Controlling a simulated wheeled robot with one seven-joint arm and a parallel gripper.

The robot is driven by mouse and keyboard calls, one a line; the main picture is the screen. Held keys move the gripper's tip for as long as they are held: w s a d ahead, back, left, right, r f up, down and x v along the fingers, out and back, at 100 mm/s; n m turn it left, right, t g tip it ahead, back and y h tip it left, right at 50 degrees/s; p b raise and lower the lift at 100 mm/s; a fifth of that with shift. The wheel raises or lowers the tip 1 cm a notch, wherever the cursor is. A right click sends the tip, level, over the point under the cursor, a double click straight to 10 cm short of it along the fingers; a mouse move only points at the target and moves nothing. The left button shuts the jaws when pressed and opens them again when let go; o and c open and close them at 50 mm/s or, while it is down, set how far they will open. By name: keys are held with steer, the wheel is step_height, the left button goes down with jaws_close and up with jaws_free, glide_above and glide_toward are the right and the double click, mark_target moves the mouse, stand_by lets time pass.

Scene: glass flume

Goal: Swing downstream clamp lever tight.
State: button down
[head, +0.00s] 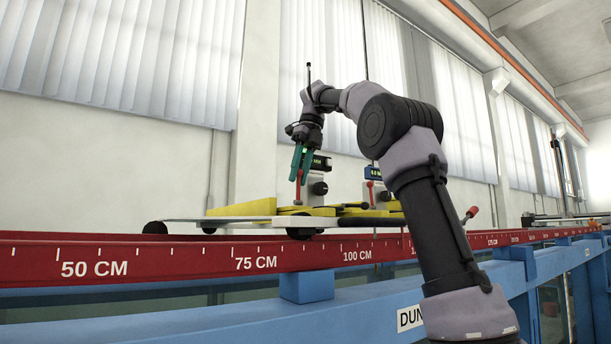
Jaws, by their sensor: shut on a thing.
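My gripper (299,179) reaches down over the carriage with its teal fingers pointing down. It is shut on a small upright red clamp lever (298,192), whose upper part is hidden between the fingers. The lever stands beside a grey gauge post with a black knob (319,188). A second red lever (371,195) stands further right by another gauge post, apart from my gripper. A third red handle (471,212) tilts at the right, just past my arm. The picture does not show which lever is the downstream one, nor how tight any is.
The carriage has yellow parts (243,208) on a pale plate and sits over a red rail (200,262) marked in centimetres. Blue beams (307,287) run below the rail. A thin dark rod rises above my wrist. Window blinds hang behind.

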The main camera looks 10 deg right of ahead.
steer(key=shift+f, duration=0.15)
steer(key=c, duration=0.7)
jaws_free()
steer(key=shift+w, duration=0.1)
steer(key=shift+o, duration=0.2)
